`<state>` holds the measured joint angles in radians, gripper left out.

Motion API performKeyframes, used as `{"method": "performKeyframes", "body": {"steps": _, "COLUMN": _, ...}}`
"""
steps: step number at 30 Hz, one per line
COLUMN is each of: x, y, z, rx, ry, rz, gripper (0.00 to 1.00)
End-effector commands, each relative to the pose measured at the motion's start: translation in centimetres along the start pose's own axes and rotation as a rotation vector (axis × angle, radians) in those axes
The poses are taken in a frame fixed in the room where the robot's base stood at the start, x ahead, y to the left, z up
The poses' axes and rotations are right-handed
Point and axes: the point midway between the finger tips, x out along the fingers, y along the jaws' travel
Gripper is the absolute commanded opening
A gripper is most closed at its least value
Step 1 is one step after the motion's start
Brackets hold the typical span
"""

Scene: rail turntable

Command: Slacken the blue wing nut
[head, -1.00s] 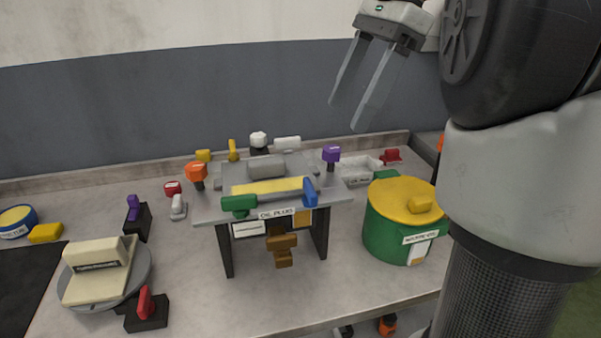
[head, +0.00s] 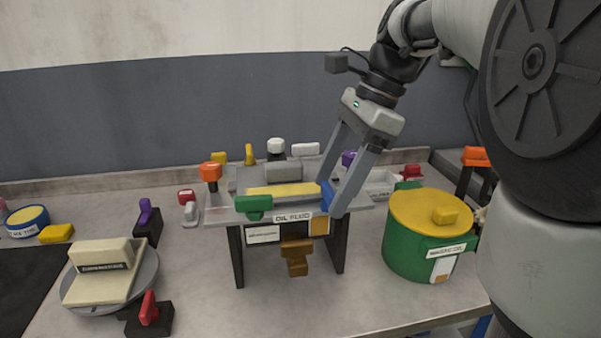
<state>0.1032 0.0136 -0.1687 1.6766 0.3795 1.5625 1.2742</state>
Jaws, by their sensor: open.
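The blue wing nut (head: 327,192) is at the right front of a small grey raised stand (head: 222,217). Only part of it shows, between and behind the fingers of my gripper (head: 330,198). My gripper is open and tilted, pointing down and left. Its two fingertips are on either side of the blue wing nut in the picture. I cannot tell whether they touch it.
A green wing piece (head: 254,206) sits at the stand's left front, with a yellow bar (head: 284,190) between. An orange knob (head: 211,171) and a purple knob (head: 348,158) stand near. A green pot (head: 408,250) with a yellow lid is to the right.

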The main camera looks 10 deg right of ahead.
Motion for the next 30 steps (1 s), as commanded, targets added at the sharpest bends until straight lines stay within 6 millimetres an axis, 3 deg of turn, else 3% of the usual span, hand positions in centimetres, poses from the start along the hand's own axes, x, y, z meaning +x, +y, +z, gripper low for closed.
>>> {"method": "performKeyframes", "body": {"steps": 5, "x": -0.03, "y": 0.0, "z": 0.02, "rx": 0.0, "ry": 0.0, "rz": 0.0, "gripper": 0.64}}
{"method": "performKeyframes", "body": {"steps": 12, "x": -0.04, "y": 0.01, "z": 0.01, "rx": 0.0, "ry": 0.0, "rz": 0.0, "gripper": 0.26}}
{"method": "performKeyframes", "body": {"steps": 22, "x": -0.32, "y": -0.02, "z": 0.13, "rx": -0.044, "ry": -0.001, "rz": 0.023, "gripper": 0.26}}
{"method": "performKeyframes", "body": {"steps": 30, "x": -0.71, "y": -0.15, "z": 0.33, "rx": -0.207, "ry": -0.002, "rz": 0.092, "gripper": 0.26}}
